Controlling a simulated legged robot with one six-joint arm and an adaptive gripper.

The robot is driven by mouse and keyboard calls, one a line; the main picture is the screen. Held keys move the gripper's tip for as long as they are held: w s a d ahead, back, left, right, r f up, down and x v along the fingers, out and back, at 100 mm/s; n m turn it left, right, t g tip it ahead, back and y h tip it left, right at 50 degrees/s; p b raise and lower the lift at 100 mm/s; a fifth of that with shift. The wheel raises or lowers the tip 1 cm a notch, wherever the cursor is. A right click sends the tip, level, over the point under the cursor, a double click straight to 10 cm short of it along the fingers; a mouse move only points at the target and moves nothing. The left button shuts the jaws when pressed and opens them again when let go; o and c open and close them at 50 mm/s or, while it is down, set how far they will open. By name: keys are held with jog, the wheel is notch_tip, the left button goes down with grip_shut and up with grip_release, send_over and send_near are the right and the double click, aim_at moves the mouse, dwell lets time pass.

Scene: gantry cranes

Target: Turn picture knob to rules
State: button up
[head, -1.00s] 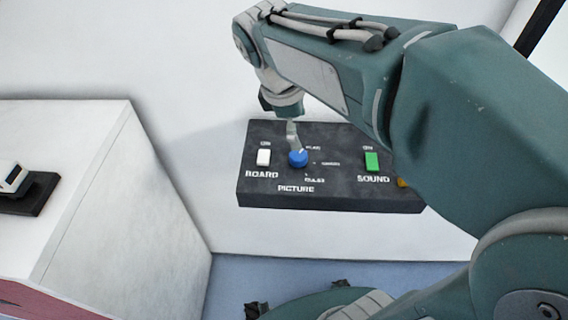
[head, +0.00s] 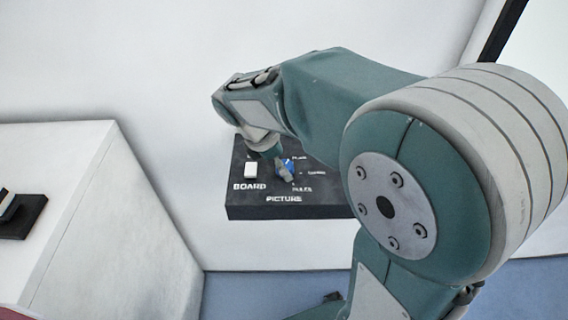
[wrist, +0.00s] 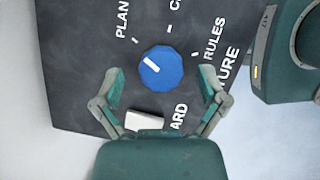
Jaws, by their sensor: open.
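The blue picture knob (wrist: 161,72) sits on the dark control panel (wrist: 75,60). Its white pointer line is towards the PLAN mark in the wrist view. The RULES label (wrist: 215,38) is on the other side of the knob, to the right. My gripper (wrist: 160,80) is open, with one finger on each side of the knob and visible gaps between them and it. In the head view the knob (head: 290,164) is partly hidden by my gripper (head: 283,172). The panel (head: 240,208) stands at a white surface, its right part hidden behind my arm.
A white BOARD switch (head: 250,172) is just left of the knob; it also shows in the wrist view (wrist: 145,120), close to my gripper's palm. A white block (head: 110,230) stands at the left with a small dark device (head: 22,215) on it.

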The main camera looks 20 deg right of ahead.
jog(key=shift+d+f, duration=0.25)
jog(key=shift+f, duration=0.2)
jog(key=c, duration=1.1)
jog(key=shift+c, duration=0.2)
